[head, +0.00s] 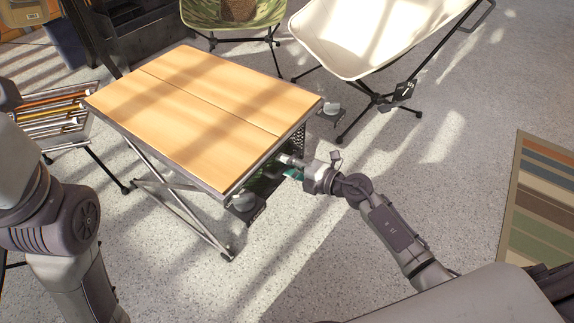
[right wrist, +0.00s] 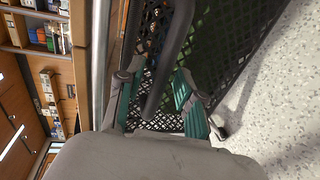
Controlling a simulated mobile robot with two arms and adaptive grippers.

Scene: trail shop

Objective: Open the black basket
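The black mesh basket (head: 299,138) hangs under the right end of the wooden-topped table (head: 200,105). Its dark mesh (right wrist: 240,50) fills the upper middle of the right wrist view. A thick dark bar (right wrist: 171,50), which looks like its handle, runs down between my right gripper's fingers. My right gripper (head: 288,168) is at the basket's outer side, just below the tabletop edge. In the right wrist view its two green-padded fingers are apart, one on each side of the bar, with gaps showing. I cannot tell whether a pad touches it. My left gripper is out of view.
Small side holders (head: 246,202) stick out at the table's near right corner and far right corner. A cream chair (head: 375,35) and a green camo chair (head: 232,14) stand behind. A slatted rack (head: 50,115) is at left.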

